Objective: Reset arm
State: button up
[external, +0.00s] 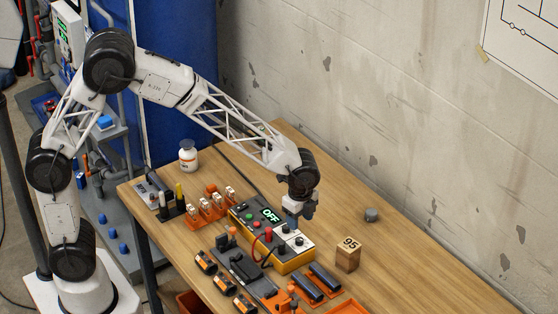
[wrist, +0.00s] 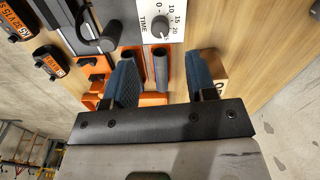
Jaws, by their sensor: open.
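My gripper (external: 298,212) is above the control box (external: 244,218), at the right part with the white dial panel. In the wrist view my gripper (wrist: 164,62) shows two blue-padded fingers, apart, with nothing held between them. Beyond the fingertips is a white panel with a dial (wrist: 160,27) marked TIME and numbers. From these views I cannot tell whether a finger touches the panel.
A wooden block (external: 347,255) marked 95 stands right of the box. A grey knob-like piece (external: 371,214) lies behind it. Dark tubes in an orange holder (external: 309,289) and black-orange cylinders (external: 222,285) are in front. A white bottle (external: 188,158) stands back left. The table's right side is clear.

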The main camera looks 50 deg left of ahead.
jog(key=s+a+r+n+t, duration=0.1)
jog(key=s+a+r+n, duration=0.3)
jog(key=s+a+r, duration=0.4)
jog(key=s+a+r+n, duration=0.45)
jog(key=a+r, duration=0.25)
jog(key=a, duration=0.3)
jog(key=s+a+r+n, duration=0.2)
jog(key=s+a+n, duration=0.2)
jog(key=s, duration=0.6)
jog(key=s+a+r+n+t, duration=0.1)
jog(key=s+a+n, duration=0.3)
jog(key=s, duration=0.6)
jog(key=shift+s+a+r+t, duration=0.25)
jog(key=shift+a+r, duration=0.25)
jog(key=shift+a, duration=0.85)
jog(key=shift+w, duration=0.1)
dwell(2.8)
